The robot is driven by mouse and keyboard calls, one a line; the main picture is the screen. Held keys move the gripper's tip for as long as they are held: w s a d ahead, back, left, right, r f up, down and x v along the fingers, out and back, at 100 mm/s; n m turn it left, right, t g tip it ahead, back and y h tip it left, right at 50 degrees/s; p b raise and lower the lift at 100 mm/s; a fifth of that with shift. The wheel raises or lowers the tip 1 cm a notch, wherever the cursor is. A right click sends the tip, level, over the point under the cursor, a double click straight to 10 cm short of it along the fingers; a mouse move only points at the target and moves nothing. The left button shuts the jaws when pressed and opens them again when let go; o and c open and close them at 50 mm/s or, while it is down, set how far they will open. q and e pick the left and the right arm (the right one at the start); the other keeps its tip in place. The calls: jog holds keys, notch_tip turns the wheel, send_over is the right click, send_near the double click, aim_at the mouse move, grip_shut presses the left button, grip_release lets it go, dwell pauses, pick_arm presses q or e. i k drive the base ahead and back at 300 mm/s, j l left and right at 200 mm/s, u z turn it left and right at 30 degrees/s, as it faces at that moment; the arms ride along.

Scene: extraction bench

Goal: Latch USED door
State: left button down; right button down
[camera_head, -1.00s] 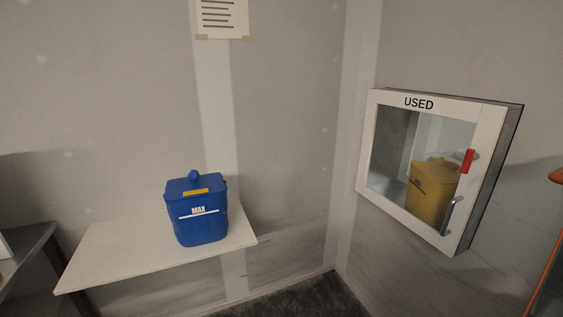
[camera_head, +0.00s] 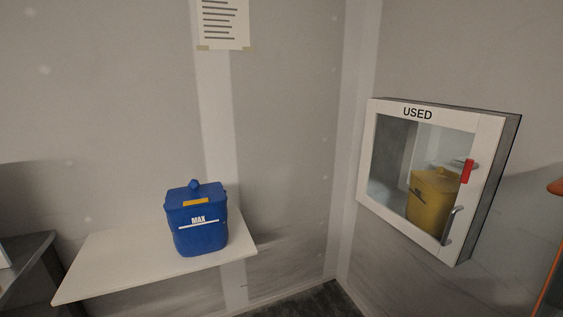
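The USED cabinet is on the wall at the right. Its white-framed glass door (camera_head: 388,205) lies against the cabinet body and looks closed. A red latch (camera_head: 467,171) sits on the door's right edge and hangs roughly upright; I cannot tell whether it is engaged. A grey metal handle (camera_head: 449,226) is below it. Behind the glass stands a yellow container (camera_head: 431,203). Neither of my grippers shows in this view.
A blue lidded container marked MAX (camera_head: 197,221) stands on a white wall shelf (camera_head: 110,266) at the left. A dark table (camera_head: 28,262) is at the far left edge. An orange-edged object (camera_head: 554,270) is at the right edge. A printed notice (camera_head: 222,22) hangs above.

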aim_at(470, 164)
jog(key=z, duration=1.3)
